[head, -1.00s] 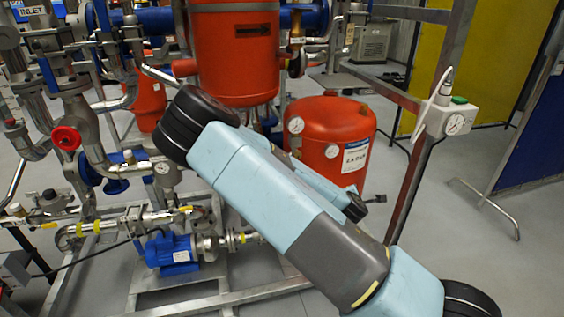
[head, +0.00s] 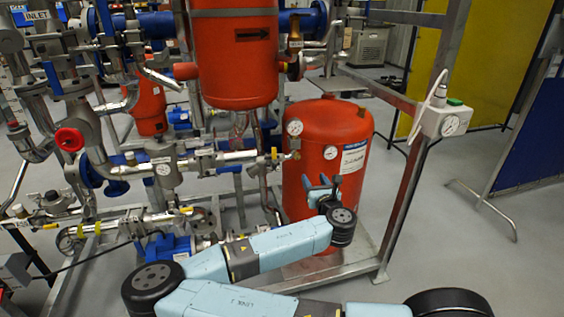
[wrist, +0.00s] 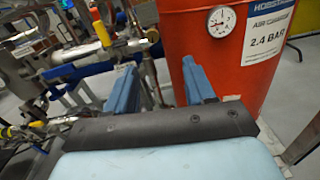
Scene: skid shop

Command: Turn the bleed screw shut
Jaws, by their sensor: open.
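I cannot pick out the bleed screw for sure. A small brass fitting (head: 294,146) sits at the right end of a horizontal pipe, just left of the red air charger tank (head: 326,120). The same kind of brass fitting shows in the wrist view (wrist: 152,35), beyond and between my fingers. My gripper (head: 322,184) is in front of the tank, below the fitting and apart from it. In the wrist view my gripper (wrist: 160,82) has its two blue fingers wide apart with nothing between them.
A valve with a yellow part (head: 274,154) is on the same pipe. A red handwheel (head: 69,139) and a blue pump (head: 168,246) are at the left. Open floor lies at the right.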

